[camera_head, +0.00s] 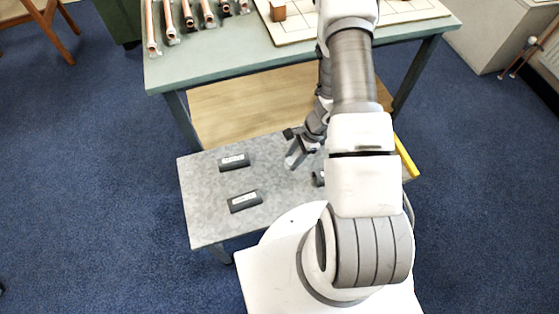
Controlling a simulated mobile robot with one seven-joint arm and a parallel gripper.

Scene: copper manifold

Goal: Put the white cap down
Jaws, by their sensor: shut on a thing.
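My gripper (298,156) is low over the grey speckled side table (210,215), right of its middle, pointing down and to the left. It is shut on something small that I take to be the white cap. The cap itself cannot be made out apart from the pale gripper parts. Whether it touches the tabletop cannot be told from this view. My arm covers the right part of the table.
Two dark blocks with white labels, a rear one (234,162) and a front one (245,201), lie on the table's left half. Another dark piece (319,179) is partly behind my arm. Behind stands a green workbench (240,58) with copper pipes (171,22) and a wooden board (400,14).

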